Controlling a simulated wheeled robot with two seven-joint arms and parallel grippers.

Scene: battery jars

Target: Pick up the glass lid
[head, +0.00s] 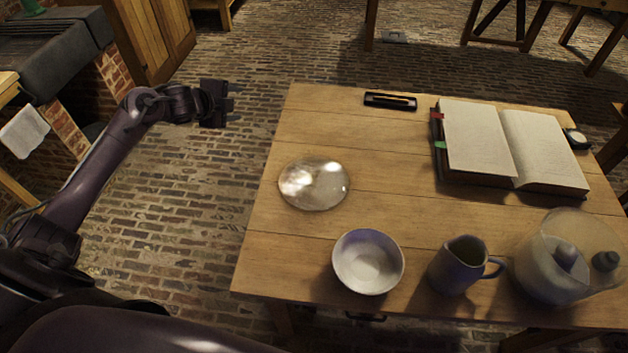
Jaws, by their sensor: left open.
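The glass lid (314,184) is a clear, round, shiny disc lying on the left part of the wooden table (350,130). My left gripper (231,103) is open and empty. It is off the table's left edge, up and to the left of the lid and apart from it, over the brick floor. My right gripper is not in view.
A white bowl (368,262), a jug (461,265) and a glass jar (553,275) stand along the near edge. An open book (510,145), a pen case (390,101) and a small round object (577,138) lie farther back. The table's middle is clear.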

